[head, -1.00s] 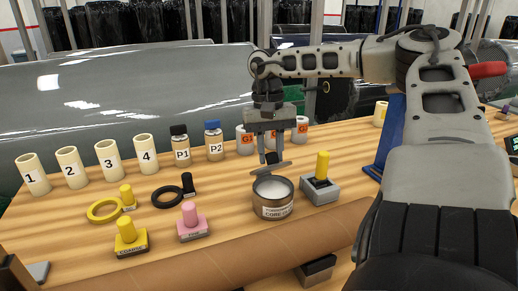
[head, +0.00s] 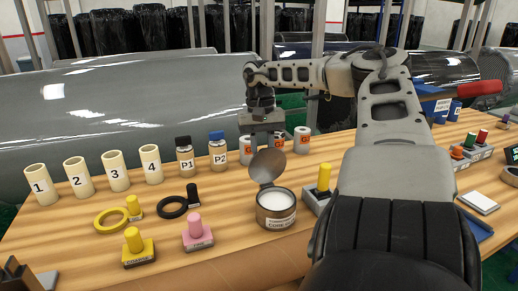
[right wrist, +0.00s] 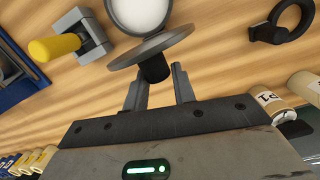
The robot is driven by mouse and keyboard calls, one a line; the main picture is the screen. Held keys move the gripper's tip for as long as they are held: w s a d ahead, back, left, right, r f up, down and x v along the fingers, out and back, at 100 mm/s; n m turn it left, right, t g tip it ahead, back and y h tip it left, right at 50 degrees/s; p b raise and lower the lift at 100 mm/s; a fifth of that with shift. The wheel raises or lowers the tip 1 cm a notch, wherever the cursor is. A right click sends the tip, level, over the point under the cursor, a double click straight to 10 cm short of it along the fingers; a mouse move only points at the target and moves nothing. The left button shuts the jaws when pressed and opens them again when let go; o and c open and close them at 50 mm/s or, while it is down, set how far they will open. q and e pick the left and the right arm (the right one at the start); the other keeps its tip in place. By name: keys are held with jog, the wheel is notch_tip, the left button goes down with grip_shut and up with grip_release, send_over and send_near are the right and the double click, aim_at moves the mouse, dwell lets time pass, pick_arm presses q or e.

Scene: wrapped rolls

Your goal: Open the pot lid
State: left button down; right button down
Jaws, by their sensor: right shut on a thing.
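The pot (head: 276,211) is a round metal tin with a white label and white contents, standing near the front of the wooden table. Its grey lid (head: 267,167) is tilted steeply up at the pot's back left rim, leaving the mouth uncovered. My right gripper (head: 262,143) is behind the lid, which partly hides its fingertips. In the right wrist view the gripper (right wrist: 159,88) is shut on the lid's black knob (right wrist: 155,68), and the lid (right wrist: 152,47) overlaps the pot's edge (right wrist: 140,14).
A grey block with a yellow handle (head: 323,180) stands close right of the pot. Yellow (head: 111,219) and black (head: 173,208) rings and handled stamps (head: 198,233) lie left.

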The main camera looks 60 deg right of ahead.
jog(key=shift+f, duration=0.7)
jog(key=c, duration=1.3)
grip_release()
jog(key=shift+w, duration=0.1)
jog(key=shift+o, duration=0.7)
jog(key=shift+w+d, duration=0.1)
jog(key=shift+w, duration=0.1)
jog(key=shift+r, duration=0.2)
notch_tip(320, 180, up, 16)
jog(key=w+d, duration=0.1)
jog(key=shift+w+d+f+p, duration=0.2)
jog(key=shift+w+f+p, duration=0.05)
jog(key=shift+p, duration=0.05)
